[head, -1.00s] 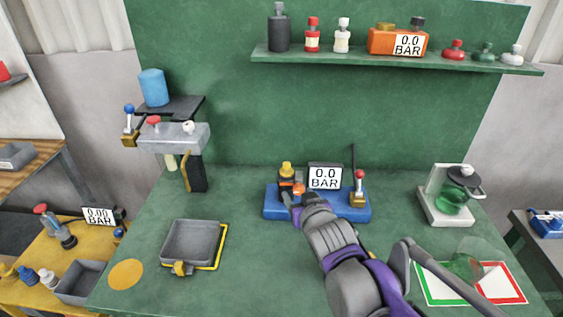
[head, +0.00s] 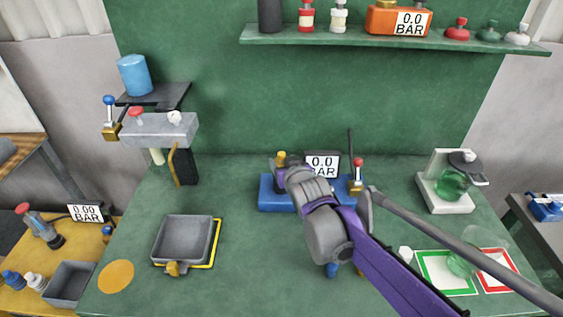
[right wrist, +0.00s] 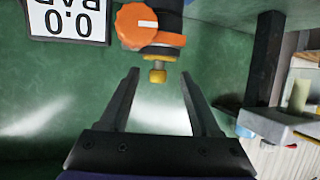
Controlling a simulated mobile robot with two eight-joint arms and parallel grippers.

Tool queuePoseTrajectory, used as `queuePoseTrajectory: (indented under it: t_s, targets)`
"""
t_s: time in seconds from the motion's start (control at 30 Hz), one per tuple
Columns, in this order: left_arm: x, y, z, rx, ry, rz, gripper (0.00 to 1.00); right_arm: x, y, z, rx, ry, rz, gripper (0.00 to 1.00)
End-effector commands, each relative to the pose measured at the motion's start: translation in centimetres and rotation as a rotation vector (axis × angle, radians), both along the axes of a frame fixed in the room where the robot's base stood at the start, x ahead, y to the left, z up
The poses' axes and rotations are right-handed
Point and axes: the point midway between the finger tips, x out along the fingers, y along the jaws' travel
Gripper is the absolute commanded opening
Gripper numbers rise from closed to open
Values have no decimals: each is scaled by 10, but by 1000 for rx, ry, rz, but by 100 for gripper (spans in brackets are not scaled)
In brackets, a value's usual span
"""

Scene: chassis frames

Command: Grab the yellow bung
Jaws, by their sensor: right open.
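The yellow bung (head: 281,156) stands on the blue-based test unit (head: 272,197) at the back of the green bench. In the head view only its top shows; my right gripper (head: 280,172) is in front of it. In the right wrist view the yellow bung (right wrist: 157,76) sits on a yellow collar by an orange knob (right wrist: 136,25). The open jaws of my right gripper (right wrist: 159,88) have their tips on either side of it, with visible gaps. My left gripper is not in view.
A pressure display (head: 321,165) and a red-topped lever (head: 357,175) stand right of the bung. A grey tray (head: 182,240) lies front left. A grey clamp-like stand (head: 160,128) is at the left, a green jar (head: 452,184) at the right. A shelf (head: 400,38) runs above.

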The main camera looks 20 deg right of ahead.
Motion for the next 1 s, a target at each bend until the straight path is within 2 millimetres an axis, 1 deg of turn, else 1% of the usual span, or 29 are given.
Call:
queuePoseTrajectory:
  t_s: [0.03, 0.1, 0.2, 0.33, 0.53, 0.67, 0.7, 0.77, 0.8, 0.9, 1.0]
  targets:
    - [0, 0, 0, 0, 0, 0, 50, 9, -2, -3, 1, 0, -1, 64]
    - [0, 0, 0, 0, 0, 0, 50, 18, -3, -7, 0, 0, 0, 64]
    - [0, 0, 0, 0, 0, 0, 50, 28, -3, -11, 0, 0, 0, 64]
    - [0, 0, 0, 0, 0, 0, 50, 33, -3, -13, 0, 0, 0, 64]
    - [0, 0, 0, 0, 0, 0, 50, 33, -3, -13, 0, 0, 0, 64]
    - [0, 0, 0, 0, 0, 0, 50, 33, -3, -13, 0, 0, 0, 41]
    - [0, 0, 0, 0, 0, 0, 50, 33, -3, -13, 0, 0, 0, 33]
    - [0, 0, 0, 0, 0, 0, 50, 33, -3, -13, 0, 0, 0, 23]
    - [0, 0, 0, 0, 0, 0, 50, 33, -3, -13, 0, 0, 0, 15]
    - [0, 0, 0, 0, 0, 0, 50, 33, -3, -13, 0, 1, 0, 0]
    - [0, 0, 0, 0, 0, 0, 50, 33, -3, -14, 0, 1, 0, 0]
